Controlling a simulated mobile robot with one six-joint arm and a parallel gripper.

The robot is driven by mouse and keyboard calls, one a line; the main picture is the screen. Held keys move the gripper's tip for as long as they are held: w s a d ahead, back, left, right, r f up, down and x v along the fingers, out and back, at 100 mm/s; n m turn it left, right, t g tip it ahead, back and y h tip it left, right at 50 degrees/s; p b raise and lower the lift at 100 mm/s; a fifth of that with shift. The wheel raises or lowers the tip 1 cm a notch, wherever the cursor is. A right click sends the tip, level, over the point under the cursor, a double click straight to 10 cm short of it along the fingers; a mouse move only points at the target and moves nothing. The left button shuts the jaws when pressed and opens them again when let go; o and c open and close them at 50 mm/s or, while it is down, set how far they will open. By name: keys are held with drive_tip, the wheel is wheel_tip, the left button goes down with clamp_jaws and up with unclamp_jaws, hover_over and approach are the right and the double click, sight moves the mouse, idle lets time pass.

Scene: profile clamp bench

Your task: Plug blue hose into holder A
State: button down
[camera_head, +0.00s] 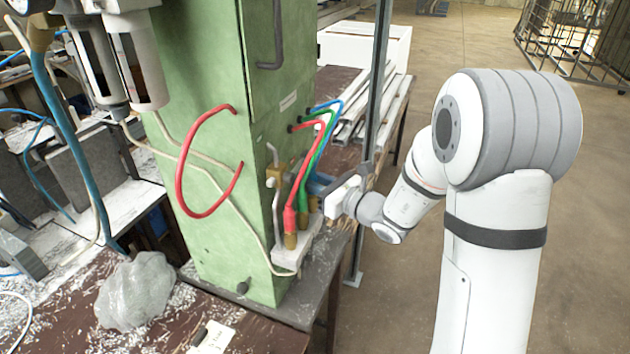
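The blue hose (333,104) leaves the green machine column and bends down behind the green hose (322,142) and red hose (303,178). A blue part, seemingly its lower end (317,184), shows right at my gripper (322,192). My gripper reaches in from the right, just right of the red and green hose ends. Its fingertips are small and partly hidden, so I cannot tell whether they are shut on the blue part. The red and green ends stand in brass fittings (290,240) on a pale block (292,258). I see no letter marking holder A.
The green column (215,150) stands left of the hoses, with a red loop of hose (182,180) on its side. A grey upright post (376,90) rises close behind my gripper. A grey plastic bag (135,290) lies on the bench at the lower left.

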sight(313, 170)
drive_tip(key=shift+r+p, duration=0.35)
drive_tip(key=shift+r, duration=0.5)
drive_tip(key=shift+r+p, duration=0.7)
drive_tip(key=shift+r, duration=0.45)
drive_tip(key=shift+d, duration=0.15)
idle(0.4)
drive_tip(key=shift+d, duration=0.2)
drive_tip(key=s+d+b, duration=0.1)
drive_tip(key=s+d, duration=0.1)
drive_tip(key=d, duration=0.4)
drive_tip(key=shift+s+d, duration=0.3)
drive_tip(key=shift+d, duration=0.1)
idle(0.4)
drive_tip(key=w+d, duration=0.2)
drive_tip(key=w, duration=0.4)
drive_tip(key=w+d, duration=0.2)
drive_tip(key=w, duration=0.4)
drive_tip(key=shift+w+d+f+b, duration=0.25)
drive_tip(key=shift+w+f+b, duration=0.1)
idle(1.2)
drive_tip(key=shift+a, duration=0.1)
